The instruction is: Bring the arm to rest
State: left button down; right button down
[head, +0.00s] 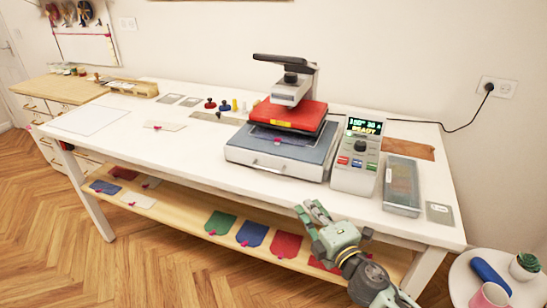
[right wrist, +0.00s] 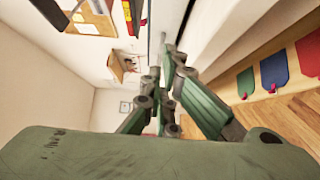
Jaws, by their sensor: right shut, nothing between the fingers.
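My right gripper (head: 316,213) is in front of the white table's front edge at the lower right of the head view. It is shut and empty, apart from the table and the things on it. Its green fingers (right wrist: 165,95) also show in the right wrist view, close together at the tips. My right arm comes in from the bottom of the head view. My left gripper is not in either view.
The white table (head: 195,150) carries a heat press (head: 275,150), a control box (head: 355,155) reading READY and a clear case (head: 402,186). A lower shelf (head: 180,212) holds coloured cloth pieces. A round side table (head: 463,283) stands at the lower right. Floor at left is clear.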

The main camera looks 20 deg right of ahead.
jog(key=s+d+f+m+g+h, duration=0.3)
jog(key=s+f+m+g+h, duration=0.5)
jog(key=s+m, duration=0.6)
jog(key=s+a+f+m+g+y, duration=0.2)
jog(key=s+a+f+g+y, duration=0.15)
jog(key=s, duration=0.55)
jog(key=s+a+f+m+g+y, duration=0.2)
jog(key=s+a+f+g, duration=0.15)
jog(key=s, duration=0.65)
notch_tip(320, 180, down, 25)
jog(key=s, duration=0.1)
jog(key=s+d+f+g, duration=0.1)
jog(key=s+d+f, duration=0.2)
jog(key=s+f, duration=1.3)
jog(key=shift+s+f+n+g, duration=0.2)
jog(key=shift+s+n+g, duration=0.15)
jog(key=shift+s, duration=0.25)
